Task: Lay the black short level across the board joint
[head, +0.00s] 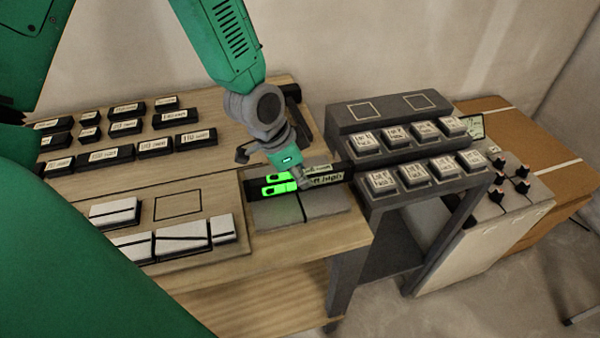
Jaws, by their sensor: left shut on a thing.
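My left gripper (303,182) reaches down from the top of the picture over the grey board (325,203) at the table's right end. It is shut on a black level (313,183) with bright green windows and a pale label. The level lies sideways at the far part of the board, over the line of the dark joint (301,208). I cannot tell whether it touches the board. The gripper hides part of it. A second green-lit strip with a label shows just behind it; I cannot tell whether it is a separate level. My right gripper is not in view.
Several black labelled blocks (125,127) stand in rows at the table's back left. White tile pieces (182,238) lie at the front left, near an empty outlined square (178,205). A dark stepped rack (385,113) with several labelled blocks stands close on the right.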

